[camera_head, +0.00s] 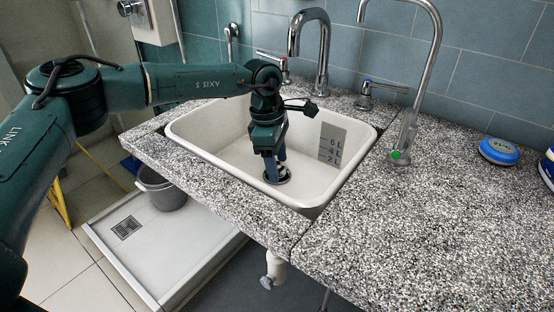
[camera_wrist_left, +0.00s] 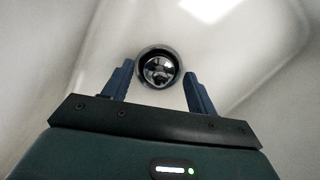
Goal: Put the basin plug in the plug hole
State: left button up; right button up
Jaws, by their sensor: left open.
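The white basin (camera_head: 215,140) is set in a speckled counter. My left gripper (camera_head: 276,172) points down into it, low over the plug hole (camera_head: 288,179). In the left wrist view, the left gripper's two blue fingers (camera_wrist_left: 158,88) are open, one on each side of a shiny round basin plug (camera_wrist_left: 160,71). The plug lies within the ring of the plug hole (camera_wrist_left: 141,60), and the fingers look clear of it. In the head view the gripper covers most of the plug. I cannot tell whether the plug sits fully down. My right gripper is not in view.
A curved tap (camera_head: 322,60) stands behind the basin, with lever handles beside it. A taller spout (camera_head: 437,40) rises at its right. The front right counter is clear.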

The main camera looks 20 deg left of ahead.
pick_arm(q)
jog(key=shift+r, duration=0.1)
notch_tip(320, 180, up, 13)
jog(key=a+p, duration=0.2)
jog(key=shift+p, duration=0.4)
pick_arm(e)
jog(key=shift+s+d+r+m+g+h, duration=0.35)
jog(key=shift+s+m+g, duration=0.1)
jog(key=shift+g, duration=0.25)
